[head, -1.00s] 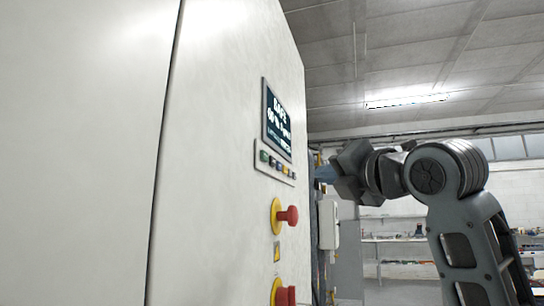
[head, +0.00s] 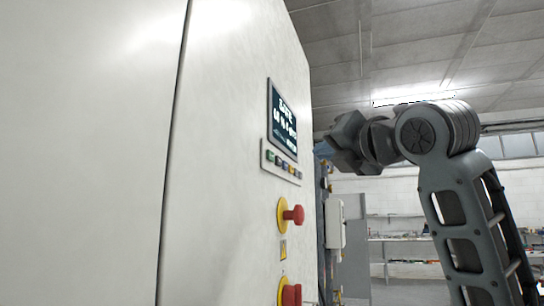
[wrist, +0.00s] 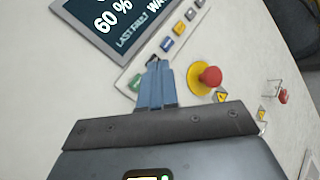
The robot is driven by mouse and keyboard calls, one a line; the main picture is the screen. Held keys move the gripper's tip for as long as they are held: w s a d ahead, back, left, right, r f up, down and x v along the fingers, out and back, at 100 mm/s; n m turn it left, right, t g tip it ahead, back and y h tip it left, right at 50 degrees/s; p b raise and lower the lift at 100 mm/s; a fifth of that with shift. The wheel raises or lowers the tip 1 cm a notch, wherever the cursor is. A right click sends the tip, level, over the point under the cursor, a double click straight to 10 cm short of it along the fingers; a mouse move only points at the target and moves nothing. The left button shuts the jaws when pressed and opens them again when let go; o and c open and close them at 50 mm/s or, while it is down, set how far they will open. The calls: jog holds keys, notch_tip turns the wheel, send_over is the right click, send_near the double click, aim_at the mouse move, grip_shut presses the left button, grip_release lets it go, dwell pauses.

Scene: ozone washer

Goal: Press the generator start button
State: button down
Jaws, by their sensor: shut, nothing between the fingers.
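The control panel on the white cabinet (head: 230,190) carries a row of small coloured buttons (head: 281,162) below a dark display (head: 283,121). The wrist view shows this row from a green button (wrist: 136,82) through a dark one to a blue one (wrist: 165,42) and a yellow one (wrist: 179,28). I cannot read their labels, so the start button's label is not legible. My gripper (wrist: 154,62) has its blue fingers shut and empty. Their tips overlap the dark button beside the green one. I cannot tell whether they touch it. In the head view my gripper (head: 320,150) is right of the panel.
A red mushroom button on a yellow ring (head: 295,214) protrudes below the row, close beside my fingers in the wrist view (wrist: 209,77). A second red button (head: 290,294) sits lower. Shelves (head: 400,240) stand well behind at the right.

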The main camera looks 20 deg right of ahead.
jog(key=w+a, duration=0.4)
jog(key=a, duration=0.1)
jog(key=shift+a, duration=0.15)
jog(key=shift+a+p, duration=0.1)
jog(key=shift+p, duration=0.2)
dwell(1.8)
jog(key=shift+w+a, duration=0.15)
jog(key=shift+a, duration=0.1)
jog(key=shift+w+a, duration=0.25)
jog(key=shift+a, duration=0.05)
dwell(0.8)
dwell(0.3)
jog(key=shift+s+d, duration=0.5)
jog(key=shift+d, duration=0.1)
jog(key=s+d, duration=0.1)
jog(key=d, duration=0.1)
jog(key=s+d, duration=0.2)
dwell(0.5)
